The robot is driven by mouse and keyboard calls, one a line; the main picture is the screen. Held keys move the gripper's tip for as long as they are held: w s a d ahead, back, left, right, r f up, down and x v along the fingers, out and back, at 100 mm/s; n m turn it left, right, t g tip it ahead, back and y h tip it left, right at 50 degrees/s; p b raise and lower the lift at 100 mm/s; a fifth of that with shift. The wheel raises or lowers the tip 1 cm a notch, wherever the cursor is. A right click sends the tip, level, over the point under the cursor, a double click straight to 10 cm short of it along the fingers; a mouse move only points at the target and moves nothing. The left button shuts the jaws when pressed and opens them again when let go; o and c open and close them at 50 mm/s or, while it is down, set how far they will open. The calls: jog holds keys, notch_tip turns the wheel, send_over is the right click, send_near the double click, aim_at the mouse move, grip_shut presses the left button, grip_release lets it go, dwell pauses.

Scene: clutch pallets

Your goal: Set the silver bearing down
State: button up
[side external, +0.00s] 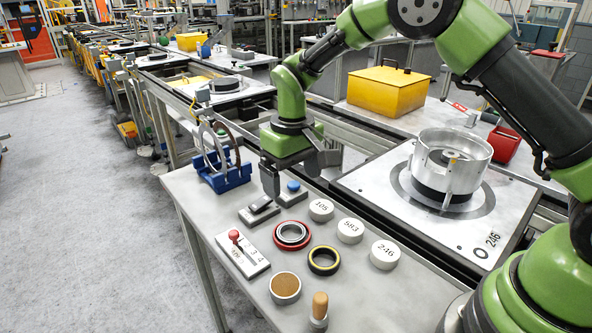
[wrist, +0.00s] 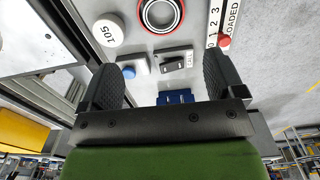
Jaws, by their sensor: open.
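The silver bearing (side external: 291,233) is a grey metal ring lying flat on the workbench, inside a larger red ring (side external: 278,242). In the wrist view the silver bearing (wrist: 162,14) shows at the top edge, partly cut off, with the red rim around it. My gripper (side external: 296,174) is open and empty, held above the bench behind the bearing and apart from it. In the wrist view my gripper (wrist: 163,82) has its two dark fingers spread wide, with nothing between them.
A blue rack (side external: 228,180) holds upright rings. A blue-button box (side external: 291,191), a rocker switch (side external: 259,210) and a red-knobbed lever plate (side external: 241,252) stand nearby. White numbered discs (side external: 350,230), a black-yellow ring (side external: 324,261), a brown-topped cup (side external: 285,288) and a wooden-handled stamp (side external: 319,308) crowd the bench.

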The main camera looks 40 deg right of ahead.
jog(key=s+d+r+m+t+y, duration=0.1)
jog(key=s+r+t, duration=0.1)
jog(key=s+r, duration=0.45)
jog(key=s+d+r+m+t, duration=0.15)
jog(key=s+r, duration=0.25)
jog(key=r, duration=0.6)
jog(key=s+r+m+t+y, duration=0.1)
jog(key=s+t, duration=0.2)
jog(key=s, duration=1)
jog(key=shift+s+d+r+t, duration=0.15)
jog(key=shift+d+r+t, duration=0.2)
jog(key=shift+d, duration=0.05)
